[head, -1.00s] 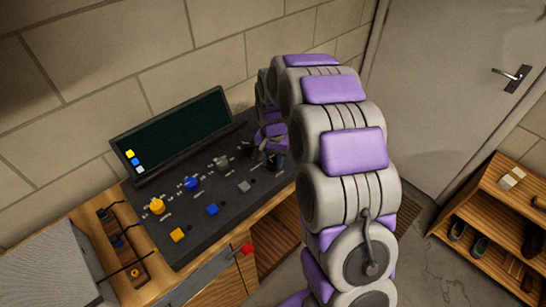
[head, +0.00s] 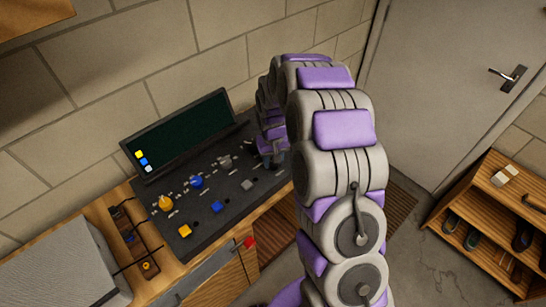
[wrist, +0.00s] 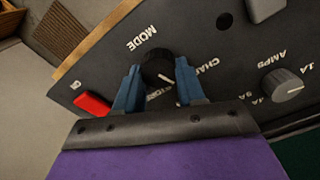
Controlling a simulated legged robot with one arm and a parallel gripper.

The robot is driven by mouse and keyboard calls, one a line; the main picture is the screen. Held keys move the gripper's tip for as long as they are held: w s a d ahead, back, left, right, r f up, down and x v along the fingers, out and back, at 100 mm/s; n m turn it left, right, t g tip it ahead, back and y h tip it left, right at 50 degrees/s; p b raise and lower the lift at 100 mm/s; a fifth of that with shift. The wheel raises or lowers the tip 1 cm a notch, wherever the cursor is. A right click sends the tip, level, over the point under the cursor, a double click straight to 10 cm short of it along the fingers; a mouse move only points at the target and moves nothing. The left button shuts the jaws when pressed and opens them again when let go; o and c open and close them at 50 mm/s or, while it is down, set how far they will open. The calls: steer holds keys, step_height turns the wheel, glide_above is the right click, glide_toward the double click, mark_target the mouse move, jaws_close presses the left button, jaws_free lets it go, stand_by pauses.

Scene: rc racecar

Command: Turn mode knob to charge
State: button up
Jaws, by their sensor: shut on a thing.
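The black mode knob (wrist: 158,64) sits on the dark panel below the printed word MODE in the wrist view. My gripper (wrist: 160,78) has one blue finger on each side of the knob and is shut on it. A white pointer line on the knob slants toward the lower right. A label starting "CHA" (wrist: 208,69) shows beside the right finger, partly hidden by it. Another label below the knob is mostly covered. In the head view my gripper (head: 273,158) is at the right end of the panel (head: 205,213), and the knob is hidden there.
A red switch (wrist: 93,104) lies left of my fingers and a grey amps knob (wrist: 283,84) to the right. Yellow (head: 166,203) and blue (head: 196,181) knobs stand farther left on the panel. A dark screen (head: 185,130) stands behind it. A shoe shelf (head: 490,220) stands at right.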

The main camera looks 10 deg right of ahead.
steer(key=shift+w, duration=0.1)
stand_by(0.3)
steer(key=o, duration=1)
steer(key=shift+o, duration=0.2)
steer(key=shift+r, duration=0.15)
step_height(320, 180, up, 17)
steer(key=p, duration=0.2)
steer(key=s+r+g, duration=0.1)
steer(key=s+r, duration=0.1)
steer(key=s, duration=1.7)
steer(key=s+r, duration=0.2)
steer(key=s, duration=1.7)
steer(key=shift+r+m+g+b, duration=0.2)
steer(key=shift+m+g+b, duration=0.2)
steer(key=shift+b, duration=0.05)
